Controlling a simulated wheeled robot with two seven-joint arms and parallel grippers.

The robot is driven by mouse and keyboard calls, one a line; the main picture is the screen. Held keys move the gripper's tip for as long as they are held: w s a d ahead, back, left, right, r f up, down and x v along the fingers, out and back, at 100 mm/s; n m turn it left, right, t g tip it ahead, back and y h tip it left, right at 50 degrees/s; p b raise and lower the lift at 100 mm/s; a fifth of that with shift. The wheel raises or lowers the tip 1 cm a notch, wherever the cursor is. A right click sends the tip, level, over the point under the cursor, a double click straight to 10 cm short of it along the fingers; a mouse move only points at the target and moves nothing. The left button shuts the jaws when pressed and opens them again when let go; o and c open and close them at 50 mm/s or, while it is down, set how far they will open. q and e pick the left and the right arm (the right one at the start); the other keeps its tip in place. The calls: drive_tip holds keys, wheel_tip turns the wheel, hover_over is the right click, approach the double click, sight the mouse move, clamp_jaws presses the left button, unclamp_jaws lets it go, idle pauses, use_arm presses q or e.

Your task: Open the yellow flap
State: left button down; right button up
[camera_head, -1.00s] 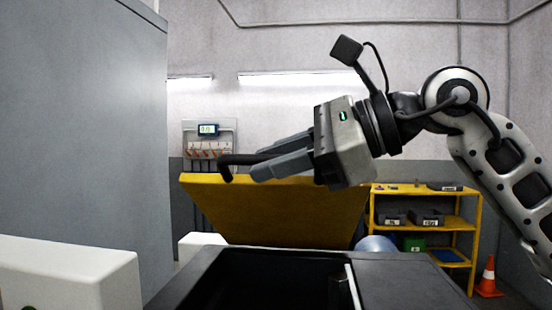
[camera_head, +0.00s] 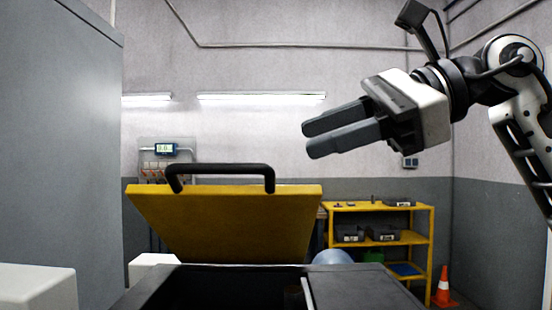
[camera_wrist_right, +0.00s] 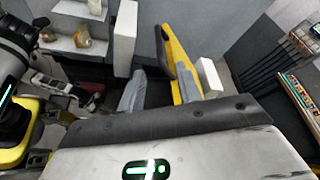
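The yellow flap (camera_head: 225,225) stands raised at the back of a dark open box, its top edge leaning away from the box. A black bar handle (camera_head: 220,169) runs along its top edge. The flap also shows edge-on in the wrist view (camera_wrist_right: 181,62). My right gripper (camera_head: 305,141) is above and right of the handle, clear of it. In the wrist view its two fingers are apart with nothing held between them. What seems to be my left gripper (camera_wrist_right: 60,90) shows small at the left of the wrist view; its fingers are unclear.
The dark box (camera_head: 385,287) has an open black interior at the front. A tall grey cabinet (camera_head: 60,140) stands at the left, with white blocks (camera_head: 35,288) below. A yellow shelf (camera_head: 383,208) and an orange cone (camera_head: 443,287) stand at the back right.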

sight(229, 200)
use_arm(q)
drive_tip(key=shift+s+f, duration=0.2)
use_arm(e)
drive_tip(key=shift+v, duration=1.75)
drive_tip(key=shift+c, duration=0.2)
